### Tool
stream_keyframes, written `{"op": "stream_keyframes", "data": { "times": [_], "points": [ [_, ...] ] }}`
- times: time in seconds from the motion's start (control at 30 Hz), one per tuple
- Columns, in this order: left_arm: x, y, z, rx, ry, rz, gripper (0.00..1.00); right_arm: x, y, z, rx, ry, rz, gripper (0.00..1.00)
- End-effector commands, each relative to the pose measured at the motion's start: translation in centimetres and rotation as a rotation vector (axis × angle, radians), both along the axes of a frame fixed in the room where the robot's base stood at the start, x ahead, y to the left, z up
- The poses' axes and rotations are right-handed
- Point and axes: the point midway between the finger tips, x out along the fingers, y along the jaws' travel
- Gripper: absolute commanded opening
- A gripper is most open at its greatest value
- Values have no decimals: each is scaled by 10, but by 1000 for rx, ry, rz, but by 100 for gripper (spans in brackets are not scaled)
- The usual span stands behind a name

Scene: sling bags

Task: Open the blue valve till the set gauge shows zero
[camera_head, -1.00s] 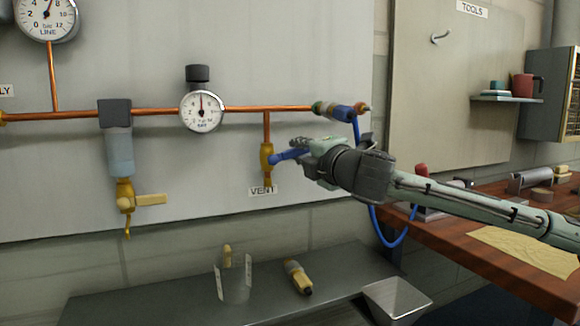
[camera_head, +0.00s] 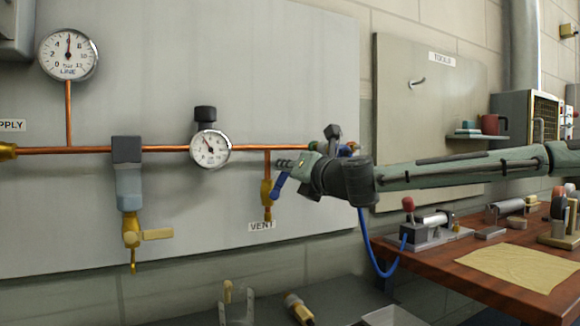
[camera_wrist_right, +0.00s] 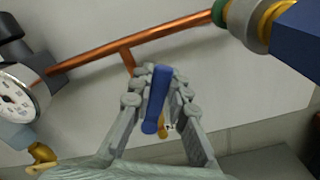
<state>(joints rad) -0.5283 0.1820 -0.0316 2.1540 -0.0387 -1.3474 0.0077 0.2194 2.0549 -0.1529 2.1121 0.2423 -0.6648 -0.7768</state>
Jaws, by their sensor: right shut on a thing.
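The blue valve lever (camera_head: 279,185) is on the yellow vent valve (camera_head: 266,195) above the VENT label, and it slants downward. My right gripper (camera_head: 289,165) is shut on the lever. In the right wrist view the blue lever (camera_wrist_right: 156,100) lies between the fingers of my right gripper (camera_wrist_right: 158,84). The small round gauge (camera_head: 210,149) on the copper pipe has its needle pointing up and left; its lettering is too small to read. The gauge also shows partly in the right wrist view (camera_wrist_right: 17,95). My left gripper is not in view.
A LINE gauge (camera_head: 68,55) stands upper left with its needle near upright. A filter unit with a yellow lever (camera_head: 157,234) hangs left. A blue hose (camera_head: 375,252) hangs below my right arm. A wooden bench (camera_head: 480,262) with tools stands at right.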

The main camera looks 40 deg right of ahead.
Motion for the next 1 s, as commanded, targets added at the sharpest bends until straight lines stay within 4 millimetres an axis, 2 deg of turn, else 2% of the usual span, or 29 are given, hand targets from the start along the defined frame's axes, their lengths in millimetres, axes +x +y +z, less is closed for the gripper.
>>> {"op": "stream_keyframes", "data": {
  "times": [0.2,0.4,0.7,1.0],
  "points": [
    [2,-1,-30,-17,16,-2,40,3,13,6,-196,51,4,0],
    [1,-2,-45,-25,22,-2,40,5,21,6,-343,86,4,0],
    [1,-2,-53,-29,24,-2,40,7,30,7,-484,118,4,0],
    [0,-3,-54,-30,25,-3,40,7,33,6,-529,130,3,0]
  ]
}}
